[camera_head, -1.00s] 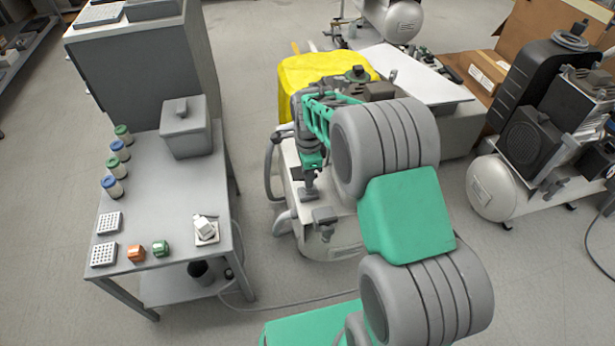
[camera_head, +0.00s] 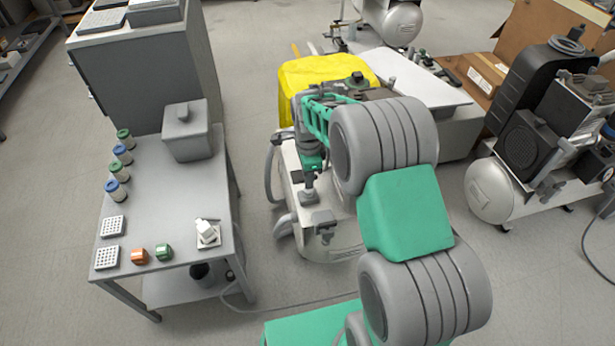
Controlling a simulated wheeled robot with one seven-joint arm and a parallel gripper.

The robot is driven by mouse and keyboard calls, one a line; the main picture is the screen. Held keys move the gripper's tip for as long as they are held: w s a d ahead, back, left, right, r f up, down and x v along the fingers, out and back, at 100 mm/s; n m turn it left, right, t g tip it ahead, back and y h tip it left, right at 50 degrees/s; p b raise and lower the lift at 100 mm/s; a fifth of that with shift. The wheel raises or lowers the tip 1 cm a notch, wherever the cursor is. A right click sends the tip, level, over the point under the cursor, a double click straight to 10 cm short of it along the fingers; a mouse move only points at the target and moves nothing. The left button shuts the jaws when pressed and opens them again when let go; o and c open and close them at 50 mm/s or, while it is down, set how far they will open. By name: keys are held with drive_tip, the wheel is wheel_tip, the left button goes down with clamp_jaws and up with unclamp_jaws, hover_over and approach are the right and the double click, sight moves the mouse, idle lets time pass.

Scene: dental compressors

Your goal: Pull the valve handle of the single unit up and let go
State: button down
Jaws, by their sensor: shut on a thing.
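The single unit (camera_head: 340,243) is a compressor with a pale tank, standing on the floor in the middle, right of the grey table. My arm covers much of its right and upper side. My gripper (camera_head: 309,194) points down over the left part of the unit, at its top fittings. It is shut on the valve handle, which is small and mostly hidden by the fingers, so its exact height is hard to tell. A separate grey fitting (camera_head: 324,218) stands on the tank just in front and to the right of the gripper.
The grey table (camera_head: 165,225) at left bears jars, a lidded box (camera_head: 187,131) and small parts. A yellow cover (camera_head: 300,80) lies behind the unit. Another compressor (camera_head: 497,190) and a cardboard box (camera_head: 560,25) stand at right.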

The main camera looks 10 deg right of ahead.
drive_tip(key=shift+r, duration=0.15)
drive_tip(key=c, duration=1.8)
unclamp_jaws()
drive_tip(key=shift+r, duration=0.1)
drive_tip(key=o, duration=0.3)
drive_tip(key=shift+o, duration=0.2)
wheel_tip(320, 180, up, 8)
drive_tip(key=shift+f+p, duration=0.2)
drive_tip(key=shift+p, duration=0.85)
